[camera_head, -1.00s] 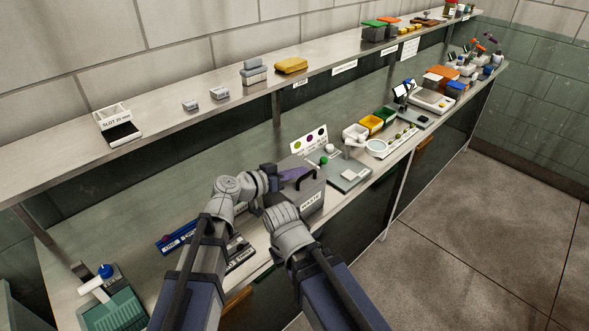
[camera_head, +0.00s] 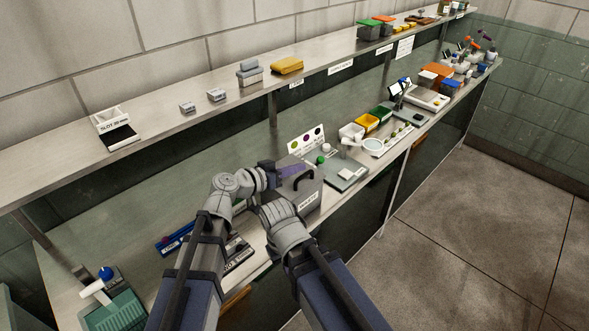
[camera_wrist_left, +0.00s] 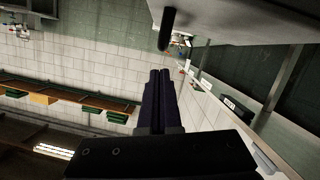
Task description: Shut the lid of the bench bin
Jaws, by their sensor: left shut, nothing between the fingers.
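The bench bin (camera_head: 309,201) is a grey box labelled WASTE, standing on the bench just beyond my arms. Its grey lid (camera_head: 311,173) carries a black arched handle (camera_head: 304,182) and looks about level; I cannot tell whether a gap remains beneath it. My left gripper (camera_head: 291,170) has dark purple fingers, shut and empty, over the lid behind the handle. In the left wrist view its fingers (camera_wrist_left: 157,78) are together, with the black handle (camera_wrist_left: 167,30) just beyond them. Contact with the lid cannot be told. My right wrist is in front of the bin; its fingers are hidden.
A grey tray (camera_head: 345,177) with a green knob stands right of the bin. Yellow and green bins (camera_head: 367,123) and a scale (camera_head: 427,97) lie farther along. A blue rack (camera_head: 174,240) and a green tray (camera_head: 116,310) are at left. A shelf (camera_head: 170,122) runs above.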

